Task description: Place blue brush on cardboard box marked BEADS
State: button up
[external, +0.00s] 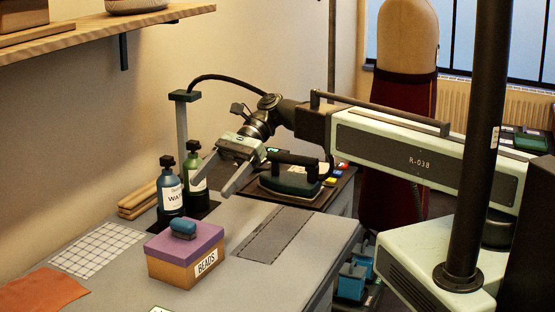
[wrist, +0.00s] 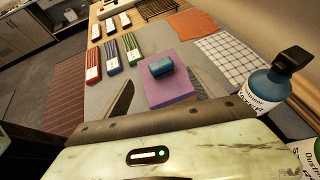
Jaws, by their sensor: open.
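The blue brush (external: 183,229) lies on the purple lid of the cardboard box marked BEADS (external: 167,268). In the wrist view the brush (wrist: 160,68) rests on the lid (wrist: 168,92), apart from my fingers. My gripper (external: 213,181) is open and empty, above and to the right of the box in the external view. Its fingers spread to either side of the box in the wrist view. The brush's underside is hidden.
Two pump bottles (external: 170,192) stand behind the box, close to my gripper. A checked cloth (external: 97,249) and an orange cloth (external: 42,290) lie to the left. An iron (external: 290,178) stands at the back right.

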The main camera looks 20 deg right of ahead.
jog(key=w+d+f+n+t+h, duration=0.1)
jog(key=w+d+f, duration=0.1)
jog(key=d, duration=0.4)
jog(key=w+d+f+n+t+h, duration=0.2)
jog(key=w+d+f, duration=0.1)
jog(key=d, duration=0.4)
jog(key=w+d+f+n+t+h, duration=0.1)
jog(key=w+d+f+n, duration=0.1)
jog(key=d+f, duration=0.2)
jog(key=shift+w+d, duration=0.15)
jog(key=shift+d, duration=0.65)
jog(key=shift+w+d, duration=0.1)
jog(key=shift+d, duration=0.7)
jog(key=d+n, duration=0.1)
jog(key=d, duration=0.1)
jog(key=d+f+t+h, duration=0.1)
jog(key=d, duration=0.2)
jog(key=w+d+f+n+h, duration=0.1)
jog(key=d, duration=0.2)
jog(key=shift+w+n, duration=0.1)
jog(key=shift+n, duration=0.2)
jog(key=d+f+n+t+h, duration=0.1)
jog(key=d+n+h, duration=0.3)
jog(key=d, duration=1.1)
jog(key=shift+w+f, duration=0.15)
jog(key=shift+d, duration=0.1)
